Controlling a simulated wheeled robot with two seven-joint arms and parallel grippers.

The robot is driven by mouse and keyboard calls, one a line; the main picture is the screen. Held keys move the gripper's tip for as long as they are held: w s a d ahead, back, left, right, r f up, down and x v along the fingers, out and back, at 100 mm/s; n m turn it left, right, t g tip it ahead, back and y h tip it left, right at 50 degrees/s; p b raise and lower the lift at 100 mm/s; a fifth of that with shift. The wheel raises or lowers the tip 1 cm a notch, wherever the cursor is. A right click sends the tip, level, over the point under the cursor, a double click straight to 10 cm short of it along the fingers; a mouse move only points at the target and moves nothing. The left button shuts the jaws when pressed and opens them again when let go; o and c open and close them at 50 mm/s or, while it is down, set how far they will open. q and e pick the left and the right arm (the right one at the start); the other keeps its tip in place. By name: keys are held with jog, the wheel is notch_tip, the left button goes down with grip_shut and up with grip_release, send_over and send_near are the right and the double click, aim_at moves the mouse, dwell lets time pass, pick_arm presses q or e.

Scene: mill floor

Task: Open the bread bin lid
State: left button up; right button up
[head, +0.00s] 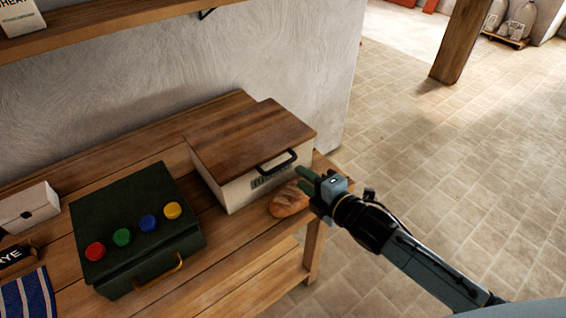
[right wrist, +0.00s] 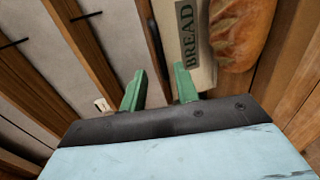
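The bread bin (head: 236,193) is a cream box with a brown wooden lid (head: 250,135) on the wooden table. The lid lies shut. A black bar handle (head: 278,160) is on the lid's front edge. The right wrist view shows the bin's front with its BREAD label (right wrist: 187,35). My right gripper (head: 303,180) is just right of the handle, apart from it as far as I can see. Its green fingers stand apart with nothing between them, as the right wrist view also shows (right wrist: 158,86). My left gripper is not in view.
A bread loaf (head: 290,200) lies against the bin's front, close below my right gripper. A dark green box (head: 150,256) with coloured knobs and a brass handle stands left of the bin. A small white box (head: 30,208) is farther left. A shelf (head: 100,28) hangs above.

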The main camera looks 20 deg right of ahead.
aim_at(283, 163)
jog(key=x, duration=0.9)
jog(key=shift+c, duration=0.3)
grip_shut()
